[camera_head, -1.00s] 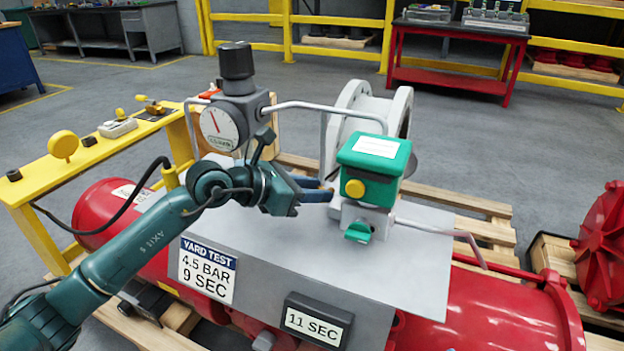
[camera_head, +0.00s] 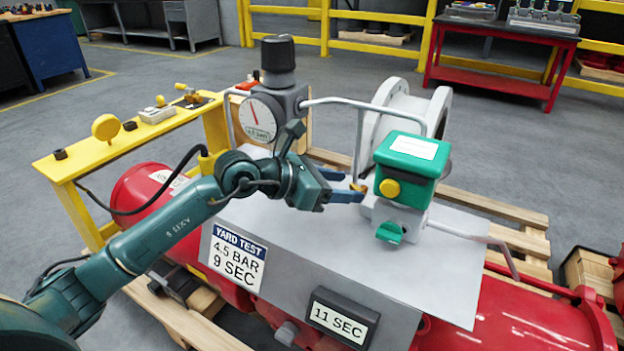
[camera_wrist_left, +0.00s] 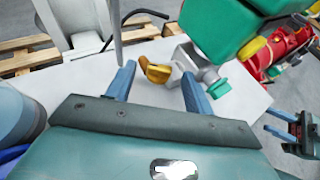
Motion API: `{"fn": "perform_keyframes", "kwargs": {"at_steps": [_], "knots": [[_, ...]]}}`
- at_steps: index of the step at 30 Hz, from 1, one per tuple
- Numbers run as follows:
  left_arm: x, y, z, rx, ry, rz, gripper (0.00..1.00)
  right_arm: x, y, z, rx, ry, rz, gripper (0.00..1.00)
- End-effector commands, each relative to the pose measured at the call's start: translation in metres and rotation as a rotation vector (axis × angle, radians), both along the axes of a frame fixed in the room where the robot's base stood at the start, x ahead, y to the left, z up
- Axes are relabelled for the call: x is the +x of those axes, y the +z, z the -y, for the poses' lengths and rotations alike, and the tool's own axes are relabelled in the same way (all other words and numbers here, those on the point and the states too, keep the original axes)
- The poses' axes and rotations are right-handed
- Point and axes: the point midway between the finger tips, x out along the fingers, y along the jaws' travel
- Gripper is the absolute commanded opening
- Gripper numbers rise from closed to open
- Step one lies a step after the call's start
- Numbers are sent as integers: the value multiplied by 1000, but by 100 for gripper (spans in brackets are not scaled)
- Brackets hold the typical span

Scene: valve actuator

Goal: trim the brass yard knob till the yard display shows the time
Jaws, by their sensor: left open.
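The brass knob (camera_head: 358,187) sits low on the left side of the green-topped valve actuator (camera_head: 410,158). In the left wrist view the brass knob (camera_wrist_left: 157,73) lies between the blue fingertips of my left gripper (camera_wrist_left: 158,80), with a gap on both sides. In the head view my left gripper (camera_head: 350,187) reaches the knob from the left and is open. The yard display (camera_head: 338,318) reads 11 SEC. The yard test sign (camera_head: 238,259) reads 4.5 BAR, 9 SEC. My right gripper (camera_wrist_left: 283,124) seems to show at the wrist view's right edge; its jaw state is unclear.
A dial gauge (camera_head: 259,118) under a black knob (camera_head: 278,55) stands behind my left wrist. Grey pipes run from it past the actuator. A yellow button (camera_head: 390,188) is close right of the fingertips. A yellow bench (camera_head: 130,140) stands at left.

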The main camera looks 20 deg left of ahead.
Motion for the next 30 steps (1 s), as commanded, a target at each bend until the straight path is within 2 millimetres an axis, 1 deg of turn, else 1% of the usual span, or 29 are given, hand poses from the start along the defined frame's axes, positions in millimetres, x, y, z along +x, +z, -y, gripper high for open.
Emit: {"fn": "perform_keyframes", "kwargs": {"at_steps": [10,15,21,30], "knots": [[-48,28,-54,6,3,-2,53,-1,-1,3,-5,-10,-56,36],[-65,38,-72,5,1,-2,53,-1,-1,4,-7,-14,-62,36],[-74,44,-80,2,0,-2,53,-1,0,4,-5,-14,-57,36],[-74,45,-80,1,0,0,53,-1,1,3,-2,-11,-53,36]]}}
